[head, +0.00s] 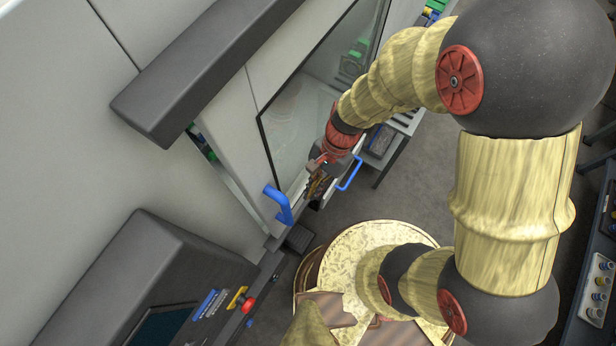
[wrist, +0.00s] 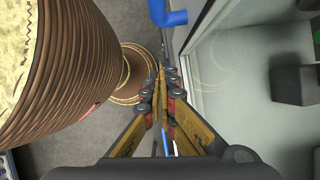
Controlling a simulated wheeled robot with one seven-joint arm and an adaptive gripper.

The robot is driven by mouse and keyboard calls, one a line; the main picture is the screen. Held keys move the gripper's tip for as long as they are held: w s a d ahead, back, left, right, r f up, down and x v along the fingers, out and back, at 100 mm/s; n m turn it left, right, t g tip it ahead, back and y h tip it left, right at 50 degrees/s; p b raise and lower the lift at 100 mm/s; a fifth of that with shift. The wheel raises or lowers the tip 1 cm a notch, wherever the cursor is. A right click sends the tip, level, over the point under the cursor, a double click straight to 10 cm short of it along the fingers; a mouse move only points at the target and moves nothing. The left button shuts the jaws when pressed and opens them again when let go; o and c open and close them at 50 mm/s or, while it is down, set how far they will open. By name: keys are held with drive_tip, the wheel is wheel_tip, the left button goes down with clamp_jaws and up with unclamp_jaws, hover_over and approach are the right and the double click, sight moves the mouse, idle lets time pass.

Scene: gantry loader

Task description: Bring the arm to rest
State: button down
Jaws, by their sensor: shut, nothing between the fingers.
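My gripper (head: 314,190) hangs in front of the grey machine's glazed door (head: 290,125), just right of the blue door handle (head: 279,204). In the wrist view the fingers of my gripper (wrist: 160,74) come together at the tips, with nothing seen between them. The blue handle (wrist: 168,16) shows beyond the tips there, apart from them. My arm is raised and bent, reaching from the right side of the head view over to the machine front.
A drawer with a blue handle (head: 351,174) is beside and partly behind my gripper. A control panel with a red button (head: 248,304) stands at lower left. A bench with buttons (head: 598,285) is at the right edge. Grey floor (head: 415,190) is clear between.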

drive_tip(key=v, duration=0.5)
drive_tip(key=shift+d+r, duration=0.1)
drive_tip(key=shift+r, duration=0.2)
drive_tip(key=shift+w, duration=0.1)
drive_tip(key=d+r+n+t+h+b, duration=0.2)
drive_tip(key=d+n+t+b, duration=0.6)
drive_tip(key=d+b, duration=0.7)
drive_tip(key=w+t+h+b, duration=0.1)
drive_tip(key=b, duration=0.7)
drive_tip(key=shift+d+r, duration=0.15)
drive_tip(key=shift+r, duration=0.25)
